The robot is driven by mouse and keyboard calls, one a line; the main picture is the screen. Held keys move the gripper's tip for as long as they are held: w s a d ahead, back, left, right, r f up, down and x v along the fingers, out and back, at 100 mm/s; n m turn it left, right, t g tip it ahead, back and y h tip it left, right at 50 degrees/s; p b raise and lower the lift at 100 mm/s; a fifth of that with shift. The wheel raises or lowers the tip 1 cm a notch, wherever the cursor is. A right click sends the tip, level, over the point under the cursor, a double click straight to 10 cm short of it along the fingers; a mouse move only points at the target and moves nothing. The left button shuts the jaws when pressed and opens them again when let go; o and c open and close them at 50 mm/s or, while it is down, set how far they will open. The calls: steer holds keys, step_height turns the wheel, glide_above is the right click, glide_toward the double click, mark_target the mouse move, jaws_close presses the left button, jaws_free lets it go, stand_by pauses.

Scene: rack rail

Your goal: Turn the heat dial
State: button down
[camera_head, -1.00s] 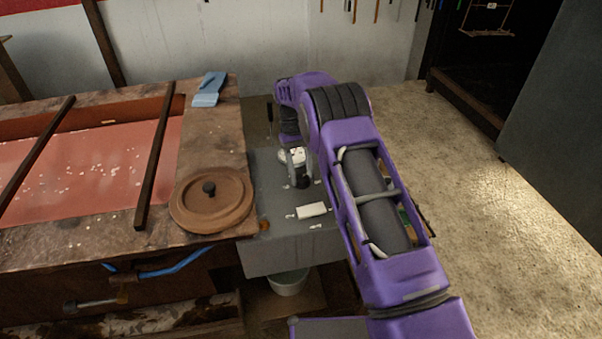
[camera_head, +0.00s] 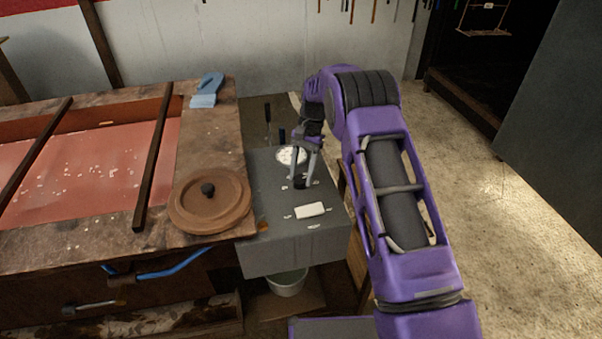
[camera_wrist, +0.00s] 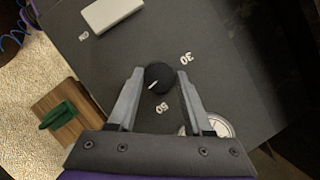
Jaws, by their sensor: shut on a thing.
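The heat dial is a round black knob (camera_wrist: 159,77) with a short white mark, on top of a dark grey box (camera_head: 262,200). White numbers are printed around it, "30" among them. My gripper (camera_wrist: 160,72) has one finger on each side of the knob and is shut on it. In the head view my gripper (camera_head: 302,178) reaches down to the box top, and its fingers partly cover the dark knob (camera_head: 299,184).
A white block (camera_head: 311,210) and a round white gauge (camera_head: 291,155) are on the box top near the knob. A bucket (camera_head: 287,284) stands below.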

steer(key=shift+m, duration=0.5)
steer(key=shift+y, duration=0.3)
steer(key=shift+c, duration=1.6)
jaws_free()
steer(key=p+v, duration=0.1)
steer(key=v, duration=1.6)
